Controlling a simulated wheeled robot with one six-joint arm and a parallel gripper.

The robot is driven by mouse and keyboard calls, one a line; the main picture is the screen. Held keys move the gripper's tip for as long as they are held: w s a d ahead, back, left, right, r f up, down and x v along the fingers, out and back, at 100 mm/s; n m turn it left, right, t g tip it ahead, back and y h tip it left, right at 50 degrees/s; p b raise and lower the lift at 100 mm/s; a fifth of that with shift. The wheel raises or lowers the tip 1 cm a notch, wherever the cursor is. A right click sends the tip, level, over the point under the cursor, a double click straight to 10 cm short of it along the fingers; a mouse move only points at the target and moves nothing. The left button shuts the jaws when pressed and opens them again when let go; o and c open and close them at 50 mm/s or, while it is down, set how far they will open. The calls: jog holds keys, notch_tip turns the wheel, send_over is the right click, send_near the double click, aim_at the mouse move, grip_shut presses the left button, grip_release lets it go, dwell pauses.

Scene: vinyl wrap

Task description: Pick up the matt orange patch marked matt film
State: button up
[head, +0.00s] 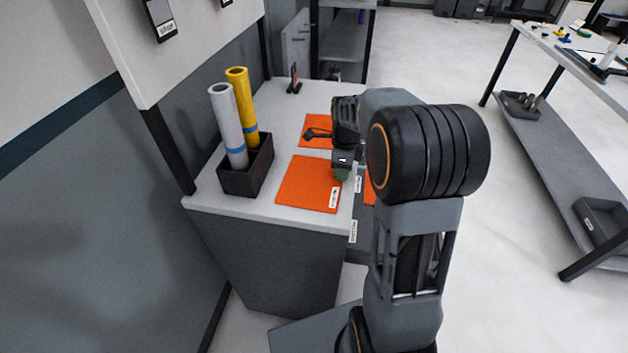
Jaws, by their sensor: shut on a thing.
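My gripper (310,134) is over the left part of the far orange patch (316,121) on the counter. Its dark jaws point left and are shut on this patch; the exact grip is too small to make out. My arm hides the patch's right side, and no label shows on it. A nearer orange patch (305,181) lies flat at the counter's front, with a small white label at its lower right, too small to read. A sliver of a third orange piece (369,191) shows beside my arm, mostly hidden.
A black box (246,178) holds a white roll (229,125) and a yellow roll (242,104) on the left of the counter (228,203). A small dark stand (294,80) is at the back. A workbench (560,45) stands right, with open floor between.

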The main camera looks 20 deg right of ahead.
jog(key=c, duration=0.3)
jog(key=shift+r, duration=0.15)
jog(key=shift+c, duration=0.2)
